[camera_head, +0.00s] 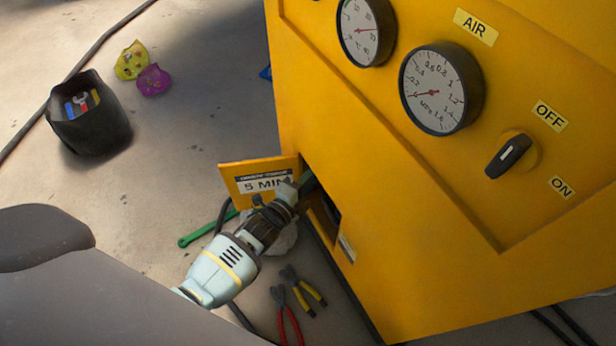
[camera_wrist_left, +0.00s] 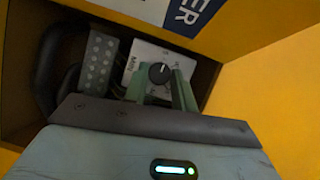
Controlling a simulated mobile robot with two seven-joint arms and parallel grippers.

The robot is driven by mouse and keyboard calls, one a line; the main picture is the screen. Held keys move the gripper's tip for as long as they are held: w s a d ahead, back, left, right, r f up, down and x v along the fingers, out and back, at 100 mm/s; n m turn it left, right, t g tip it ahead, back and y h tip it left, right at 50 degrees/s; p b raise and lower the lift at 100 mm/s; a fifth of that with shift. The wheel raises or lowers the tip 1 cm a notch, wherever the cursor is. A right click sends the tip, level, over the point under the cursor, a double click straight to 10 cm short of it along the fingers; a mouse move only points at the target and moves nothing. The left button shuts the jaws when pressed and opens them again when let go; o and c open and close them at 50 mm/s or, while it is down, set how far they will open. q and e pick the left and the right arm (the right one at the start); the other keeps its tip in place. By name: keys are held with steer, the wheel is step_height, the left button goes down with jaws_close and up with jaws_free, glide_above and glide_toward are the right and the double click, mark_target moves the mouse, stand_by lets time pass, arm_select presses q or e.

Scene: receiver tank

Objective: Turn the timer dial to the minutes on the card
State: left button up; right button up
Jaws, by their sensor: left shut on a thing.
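The card (camera_head: 262,184) reads "5 MIN" on an open yellow flap at the cabinet's left edge. The timer dial (camera_wrist_left: 159,72) is a black knob on a white plate (camera_wrist_left: 146,55) marked "Min", inside a recess of the yellow cabinet. My left gripper (camera_wrist_left: 160,82) has its green fingers shut on the dial, one on each side. The dial's setting is too small to read. In the head view, my left gripper (camera_head: 307,184) reaches past the flap into the recess, and the dial is hidden. My right gripper is not in view.
The yellow cabinet (camera_head: 400,180) carries two gauges (camera_head: 441,88) and an OFF/ON switch (camera_head: 508,155). A perforated metal block (camera_wrist_left: 98,62) and black hose (camera_wrist_left: 50,75) sit left of the dial. Pliers (camera_head: 290,305) and a black bin (camera_head: 90,120) are on the floor.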

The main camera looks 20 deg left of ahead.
arm_select(q)
steer(key=shift+w+d+r+n, duration=0.1)
steer(key=shift+d+r+n, duration=0.2)
steer(key=shift+n, duration=0.1)
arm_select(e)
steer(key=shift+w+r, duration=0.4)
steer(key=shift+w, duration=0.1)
arm_select(q)
steer(key=o, duration=1)
steer(key=shift+f, duration=0.1)
steer(key=shift+a, duration=0.1)
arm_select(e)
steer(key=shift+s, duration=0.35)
arm_select(q)
steer(key=shift+a+f+p, duration=0.1)
steer(key=shift+p, duration=0.2)
steer(key=p+v, duration=0.1)
steer(key=v, duration=0.3)
steer(key=p+v, duration=0.1)
steer(key=v, duration=0.3)
steer(key=shift+w+p, duration=0.1)
steer(key=shift+p, duration=0.25)
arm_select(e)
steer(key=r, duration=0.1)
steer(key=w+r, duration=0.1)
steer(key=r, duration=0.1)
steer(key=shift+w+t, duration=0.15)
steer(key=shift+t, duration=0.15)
